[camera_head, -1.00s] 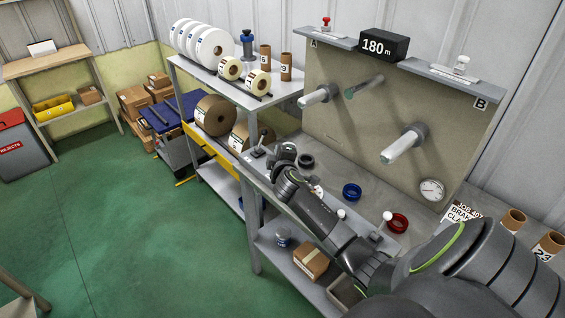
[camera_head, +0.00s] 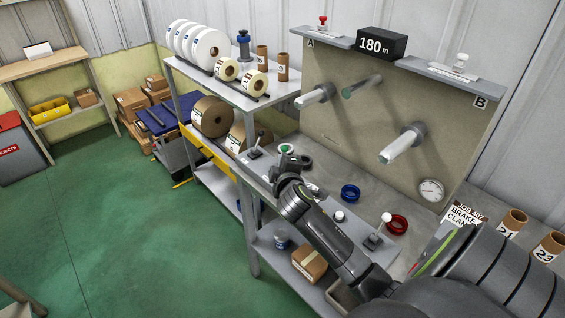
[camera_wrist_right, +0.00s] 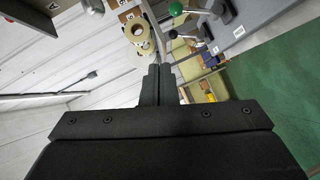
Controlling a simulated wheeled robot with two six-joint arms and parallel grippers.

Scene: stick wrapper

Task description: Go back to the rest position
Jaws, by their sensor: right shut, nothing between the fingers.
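My right arm comes in from the lower right in the head view. Its gripper (camera_head: 289,163) is over the grey bench, near the lever with the green knob, and its fingers are hard to make out there. In the right wrist view the two fingers of my right gripper (camera_wrist_right: 158,72) are together with nothing between them. The green knob (camera_wrist_right: 176,8) shows beyond the fingertips. My left gripper does not show in either view.
The bench (camera_head: 325,172) carries a blue ring (camera_head: 350,192), a red ring (camera_head: 397,224) and a white-knobbed lever (camera_head: 387,217). Behind stands a panel with white spindles (camera_head: 403,143) and a "180 m" display (camera_head: 384,43). Large brown rolls (camera_head: 211,116) are at left. The green floor (camera_head: 130,230) is clear.

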